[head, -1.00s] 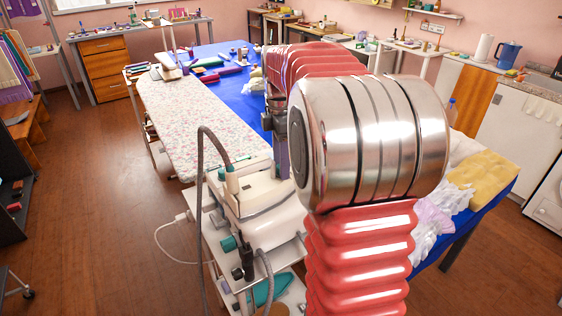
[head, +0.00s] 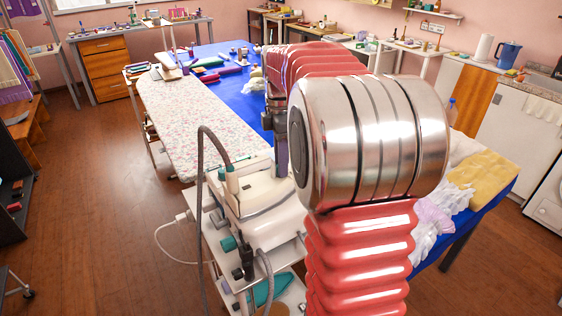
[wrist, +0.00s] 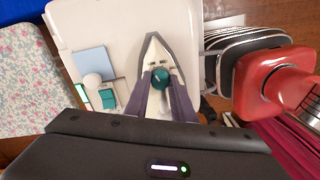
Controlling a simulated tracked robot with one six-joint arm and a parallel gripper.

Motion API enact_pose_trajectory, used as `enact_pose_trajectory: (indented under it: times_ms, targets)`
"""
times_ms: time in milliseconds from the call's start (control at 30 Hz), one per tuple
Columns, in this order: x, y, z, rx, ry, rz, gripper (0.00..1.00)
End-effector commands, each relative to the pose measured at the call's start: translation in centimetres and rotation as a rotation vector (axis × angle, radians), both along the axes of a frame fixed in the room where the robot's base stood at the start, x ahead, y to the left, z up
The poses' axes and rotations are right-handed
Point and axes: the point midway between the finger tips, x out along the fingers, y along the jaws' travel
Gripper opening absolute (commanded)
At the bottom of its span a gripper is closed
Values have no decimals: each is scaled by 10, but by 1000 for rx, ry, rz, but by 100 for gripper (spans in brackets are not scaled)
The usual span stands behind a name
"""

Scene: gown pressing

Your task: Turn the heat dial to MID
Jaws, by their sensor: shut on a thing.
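The heat dial (wrist: 160,78) is a round teal knob on a white, grey-edged, pointed panel (wrist: 153,52) in the wrist view. My gripper (wrist: 162,84) has its two purple-grey fingers on either side of the dial, shut on it. The fingers partly hide the dial's near side. No MID mark or pointer is legible. In the head view my gripper (head: 282,156) points down behind my large wrist joint, and the dial is hidden. The white steam iron station (head: 262,208) stands below it.
A floral ironing board (head: 190,110) lies left of a blue-covered table (head: 232,98). A grey hose (head: 201,175) arches up beside the station. Folded cloths (head: 480,175) lie at right. Floor at left is clear.

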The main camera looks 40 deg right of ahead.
Motion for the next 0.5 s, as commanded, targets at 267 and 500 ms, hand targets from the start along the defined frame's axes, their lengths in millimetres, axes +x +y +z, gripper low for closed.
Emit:
enact_pose_trajectory:
  times_ms: [267, 500]
  targets:
    - [0, 0, 0, 0, -1, -159, 0]
    - [0, 0, 0, 0, 0, -236, 0]
